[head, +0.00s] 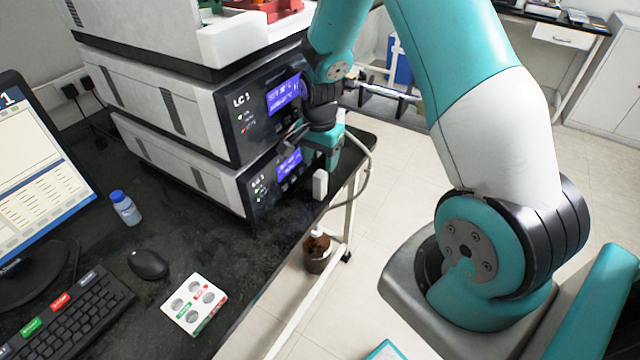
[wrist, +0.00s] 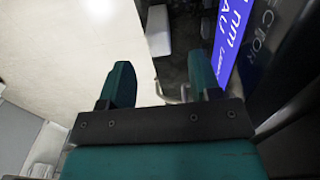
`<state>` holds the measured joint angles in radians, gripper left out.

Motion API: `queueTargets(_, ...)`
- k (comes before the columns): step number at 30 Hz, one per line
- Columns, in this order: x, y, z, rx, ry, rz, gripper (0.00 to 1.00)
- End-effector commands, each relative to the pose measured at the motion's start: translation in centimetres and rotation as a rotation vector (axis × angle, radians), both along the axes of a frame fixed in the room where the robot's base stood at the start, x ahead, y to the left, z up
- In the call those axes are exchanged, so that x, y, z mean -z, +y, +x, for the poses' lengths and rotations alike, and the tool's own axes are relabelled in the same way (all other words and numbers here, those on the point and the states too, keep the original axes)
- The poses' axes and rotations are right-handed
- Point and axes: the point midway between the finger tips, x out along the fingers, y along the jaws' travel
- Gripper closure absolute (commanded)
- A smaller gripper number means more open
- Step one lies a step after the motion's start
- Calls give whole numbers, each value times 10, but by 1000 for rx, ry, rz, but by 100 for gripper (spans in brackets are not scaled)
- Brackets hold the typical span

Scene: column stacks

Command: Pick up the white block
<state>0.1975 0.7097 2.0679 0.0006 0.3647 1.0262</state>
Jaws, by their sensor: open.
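The white block (head: 320,184) stands upright on the black bench near its right edge, in front of the stacked instruments. It also shows in the wrist view as a pale block (wrist: 158,30) at the top middle, beyond the fingers. My gripper (head: 324,158) is just above and behind the block in the head view. In the wrist view my gripper (wrist: 160,82) has its two teal fingers apart, with no object held between them. The block looks clear of both fingers.
The LC instrument stack (head: 215,150) with lit blue screens stands close to the left of my gripper. A brown bottle (head: 317,252) sits below the bench edge. A white vial rack (head: 194,304), a mouse (head: 148,264) and a blue-capped bottle (head: 125,208) are farther left.

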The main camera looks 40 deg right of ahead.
Motion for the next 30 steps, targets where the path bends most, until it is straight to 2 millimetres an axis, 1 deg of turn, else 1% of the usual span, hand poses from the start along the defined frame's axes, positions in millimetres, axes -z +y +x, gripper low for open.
queueTargets(1,9,0,-1,-1,5,1,43)
queueTargets(3,19,0,-1,-1,4,1,43)
queueTargets(11,38,0,-1,-1,3,1,43)
queueTargets(18,73,-1,-2,-1,3,1,43)
queueTargets(21,79,-1,-1,-1,0,0,43)
queueTargets(27,80,-1,-1,-1,-1,0,43)
queueTargets(28,80,-1,-1,-1,-1,0,45)
queueTargets(29,80,-1,-1,-1,-1,0,52)
queueTargets(30,80,-1,-1,-1,-1,0,61)
